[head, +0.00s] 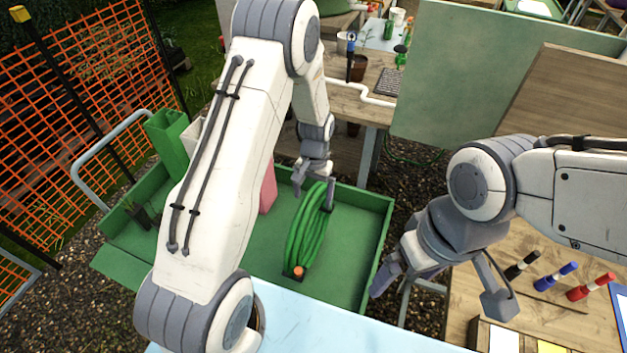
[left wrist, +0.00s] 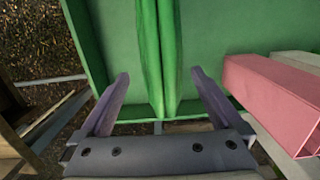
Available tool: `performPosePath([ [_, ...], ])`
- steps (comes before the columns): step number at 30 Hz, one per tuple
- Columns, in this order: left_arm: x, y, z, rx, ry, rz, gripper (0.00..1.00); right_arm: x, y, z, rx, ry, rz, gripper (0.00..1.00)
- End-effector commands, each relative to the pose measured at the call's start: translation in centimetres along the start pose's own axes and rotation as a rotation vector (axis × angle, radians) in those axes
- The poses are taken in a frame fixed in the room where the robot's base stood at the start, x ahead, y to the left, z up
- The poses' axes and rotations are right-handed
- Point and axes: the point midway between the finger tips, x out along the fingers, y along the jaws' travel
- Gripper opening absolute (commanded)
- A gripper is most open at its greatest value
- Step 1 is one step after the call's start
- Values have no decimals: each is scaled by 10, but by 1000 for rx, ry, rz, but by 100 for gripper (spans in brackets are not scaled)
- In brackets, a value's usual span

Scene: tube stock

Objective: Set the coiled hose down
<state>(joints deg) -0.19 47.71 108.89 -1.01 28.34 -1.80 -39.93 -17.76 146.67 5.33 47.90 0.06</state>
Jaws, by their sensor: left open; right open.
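The coiled green hose (head: 307,232) with an orange end fitting stands in the green tray (head: 352,274), a flat-bottomed tray with low walls. My left gripper (head: 315,193) is open at the far end of the coil, with a finger on either side of it in the head view. In the left wrist view the hose (left wrist: 157,60) runs between the two spread fingers of my left gripper (left wrist: 160,92), and neither finger is seen pressing on it. My right gripper (head: 435,290) is open and empty, to the right of the tray.
A pink container (head: 268,187) stands left of the coil and also shows in the left wrist view (left wrist: 280,95). A green container (head: 166,135) stands at the tray's left end. Bare tray floor lies right of the coil.

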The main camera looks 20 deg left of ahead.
Motion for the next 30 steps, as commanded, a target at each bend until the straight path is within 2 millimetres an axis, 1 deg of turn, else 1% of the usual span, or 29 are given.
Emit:
performPosePath([
  [1, -8, 0, -2, 0, 6, 0, 100, 5, 0, 0, 0, 0, 0, 98],
  [9, -66, 0, -2, 0, 8, 0, 100, 18, 1, 1, -1, 0, 0, 98],
  [12, -84, 0, -1, 0, 6, 0, 100, 21, 2, 1, -1, 0, 0, 98],
  [15, -97, 0, -1, 0, 5, 0, 100, 23, 2, 1, -1, 0, 0, 98],
  [18, -105, 0, -1, 0, 3, 0, 100, 24, 2, 1, -1, 0, 0, 98],
  [21, -108, 0, 0, 0, 1, 0, 100, 24, 2, 1, -1, 0, 0, 98],
  [30, -108, 0, 0, 0, 0, 0, 100, 23, 2, 1, -1, 0, 0, 98],
])
